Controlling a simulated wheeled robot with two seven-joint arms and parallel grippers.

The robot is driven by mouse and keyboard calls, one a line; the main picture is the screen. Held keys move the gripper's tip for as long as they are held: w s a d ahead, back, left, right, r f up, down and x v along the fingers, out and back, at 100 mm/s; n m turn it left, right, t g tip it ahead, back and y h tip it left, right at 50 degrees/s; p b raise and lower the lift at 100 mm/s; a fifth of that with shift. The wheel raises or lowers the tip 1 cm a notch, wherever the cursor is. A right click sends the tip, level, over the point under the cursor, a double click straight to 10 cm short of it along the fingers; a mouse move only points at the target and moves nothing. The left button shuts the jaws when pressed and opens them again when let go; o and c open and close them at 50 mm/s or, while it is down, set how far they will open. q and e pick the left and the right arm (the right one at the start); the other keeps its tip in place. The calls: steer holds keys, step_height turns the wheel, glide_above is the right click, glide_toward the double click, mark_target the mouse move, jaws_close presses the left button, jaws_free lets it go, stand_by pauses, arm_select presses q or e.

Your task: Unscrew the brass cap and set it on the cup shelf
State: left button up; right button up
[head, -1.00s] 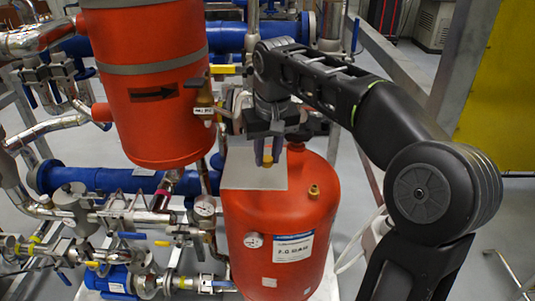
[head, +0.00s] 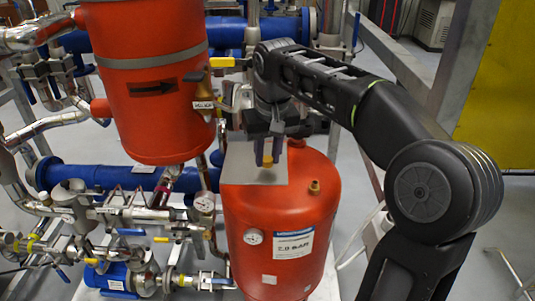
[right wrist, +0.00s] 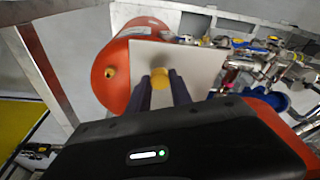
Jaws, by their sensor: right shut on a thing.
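The brass cap (head: 267,161) is between the fingertips of my right gripper (head: 267,152), which is shut on it. In the right wrist view the cap (right wrist: 159,78) shows as a round yellow-brass piece between the two dark fingers (right wrist: 160,88). The flat grey-white plate, which seems to be the cup shelf (head: 240,165), lies under the gripper above the red tank. It also shows in the right wrist view (right wrist: 195,62). I cannot tell whether the cap touches the plate. My left gripper is not in view.
The lower red tank (head: 285,215) has a small brass fitting (head: 314,187) on its top. A larger red tank (head: 150,110) with a black arrow stands at the left, near a yellow-handled valve (head: 222,62). Pipes and gauges fill the lower left.

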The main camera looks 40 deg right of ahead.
steer(key=shift+f, duration=0.25)
steer(key=shift+f+b, duration=0.35)
steer(key=shift+b, duration=0.1)
steer(key=shift+f, duration=0.35)
stand_by(0.5)
steer(key=o, duration=1.1)
steer(key=shift+c, duration=0.2)
steer(key=shift+o, duration=0.2)
steer(key=shift+o, duration=1.4)
